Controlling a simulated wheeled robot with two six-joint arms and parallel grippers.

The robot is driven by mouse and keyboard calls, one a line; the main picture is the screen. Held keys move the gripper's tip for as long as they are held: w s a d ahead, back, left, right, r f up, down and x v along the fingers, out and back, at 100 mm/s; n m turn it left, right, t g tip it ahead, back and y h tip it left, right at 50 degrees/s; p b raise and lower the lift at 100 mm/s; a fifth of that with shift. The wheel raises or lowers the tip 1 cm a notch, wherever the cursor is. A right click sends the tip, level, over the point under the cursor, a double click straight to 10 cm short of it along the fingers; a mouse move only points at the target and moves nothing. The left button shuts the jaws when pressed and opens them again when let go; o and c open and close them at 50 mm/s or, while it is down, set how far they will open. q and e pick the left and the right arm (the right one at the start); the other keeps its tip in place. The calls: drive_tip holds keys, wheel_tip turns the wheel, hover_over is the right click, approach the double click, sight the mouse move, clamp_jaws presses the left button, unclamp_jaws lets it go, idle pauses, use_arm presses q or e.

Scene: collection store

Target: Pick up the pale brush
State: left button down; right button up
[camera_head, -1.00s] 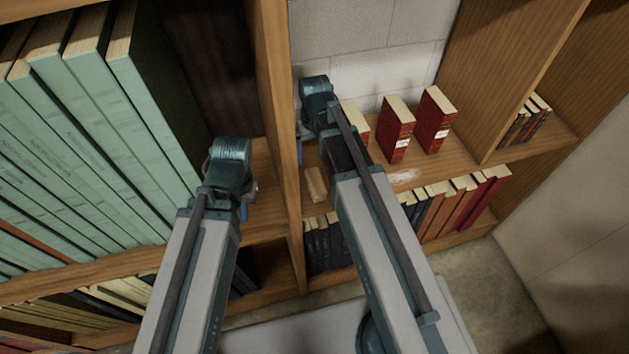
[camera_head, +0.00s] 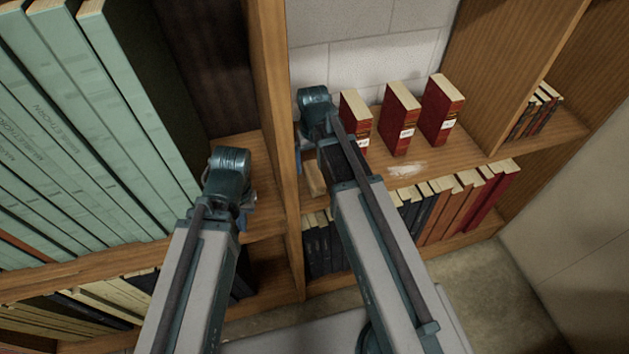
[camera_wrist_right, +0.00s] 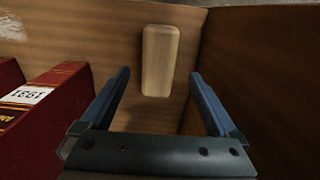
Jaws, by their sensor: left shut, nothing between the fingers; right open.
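The pale brush (camera_head: 314,178) looks like a small pale wooden block, lying on the middle shelf close to the upright divider. It also shows in the right wrist view (camera_wrist_right: 160,58), ahead of and roughly centred between the fingers. My right gripper (camera_wrist_right: 160,76) is open and empty, with a blue finger to either side of the brush's near end in that picture; no contact shows. In the head view my right wrist and arm hide most of that gripper. My left gripper (camera_head: 247,205) is shut and empty, in front of the compartment left of the divider.
The upright divider (camera_head: 277,110) stands between my two grippers. Several red books (camera_head: 402,120) stand right of my right arm; one (camera_wrist_right: 45,95) is close left of the right fingers. A whitish smear (camera_head: 406,169) marks the shelf. Large green volumes (camera_head: 110,130) fill the left.

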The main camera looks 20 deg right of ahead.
sight(315, 172)
wheel_tip(315, 172, down, 5)
drive_tip(key=b, duration=0.5)
drive_tip(key=shift+d+f, duration=0.15)
drive_tip(key=c, duration=1.5)
drive_tip(key=shift+r, duration=0.2)
wheel_tip(315, 172, up, 10)
drive_tip(key=p, duration=1)
